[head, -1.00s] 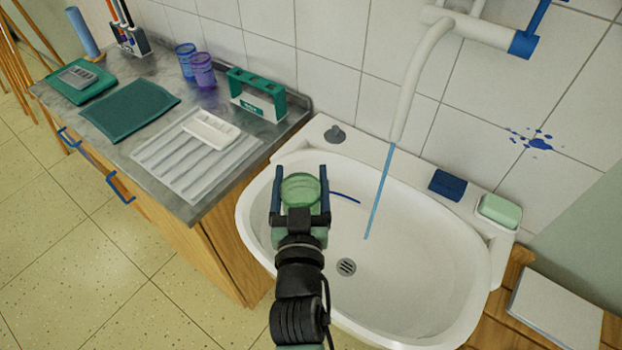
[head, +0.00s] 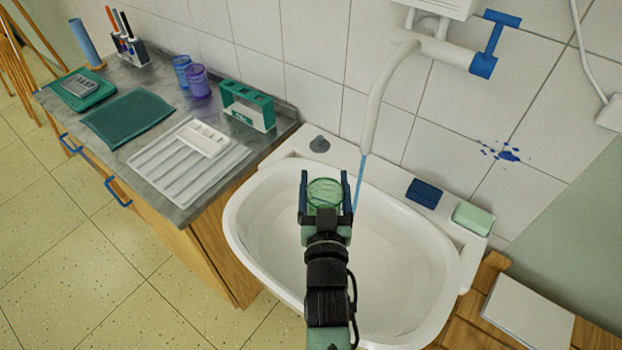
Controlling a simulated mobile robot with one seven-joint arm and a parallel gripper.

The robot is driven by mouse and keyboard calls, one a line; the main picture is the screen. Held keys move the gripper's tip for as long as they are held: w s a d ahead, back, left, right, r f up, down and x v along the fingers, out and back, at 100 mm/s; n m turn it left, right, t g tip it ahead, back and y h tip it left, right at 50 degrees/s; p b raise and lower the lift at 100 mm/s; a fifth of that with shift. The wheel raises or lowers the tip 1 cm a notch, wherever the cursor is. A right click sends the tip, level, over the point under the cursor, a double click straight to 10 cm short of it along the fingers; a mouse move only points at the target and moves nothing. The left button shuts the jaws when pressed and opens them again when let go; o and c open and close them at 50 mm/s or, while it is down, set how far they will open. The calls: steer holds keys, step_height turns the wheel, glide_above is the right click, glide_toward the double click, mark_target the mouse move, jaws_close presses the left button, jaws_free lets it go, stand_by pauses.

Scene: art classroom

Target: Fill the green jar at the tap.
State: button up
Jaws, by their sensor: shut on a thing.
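My gripper (head: 324,202) is shut on the green jar (head: 325,191), a clear green vessel held over the sink (head: 262,218). The white tap (head: 376,95) has a curved spout and a blue lever (head: 497,38) on the wall. A thin blue stream of water (head: 359,184) runs down from the spout, just right of the jar and my gripper's right finger. I cannot tell from this view whether the jar holds water.
A blue sponge (head: 424,193) and a green soap bar (head: 473,217) lie on the sink's right rim; a grey plug (head: 319,144) sits on its back rim. The counter at left holds two cups (head: 198,82), a teal caddy (head: 247,106) and a white drainer (head: 160,168).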

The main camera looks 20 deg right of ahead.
steer(key=shift+w+d+r+p, duration=0.2)
steer(key=shift+d+p, duration=0.2)
steer(key=shift+p, duration=0.55)
steer(key=shift+w+d+r+p, duration=0.1)
steer(key=shift+w+d+p, duration=0.2)
steer(key=shift+p, duration=0.6)
steer(key=shift+d+f+p, duration=0.2)
steer(key=shift+d+p, duration=0.1)
steer(key=shift+p, duration=0.45)
steer(key=shift+f, duration=0.15)
steer(key=shift+w+d+r+p, duration=0.2)
steer(key=shift+d+p, duration=0.2)
steer(key=shift+p, duration=0.15)
steer(key=w+d+p, duration=0.2)
steer(key=w+d, duration=0.1)
steer(key=d, duration=0.3)
steer(key=shift+f, duration=0.15)
stand_by(3.9)
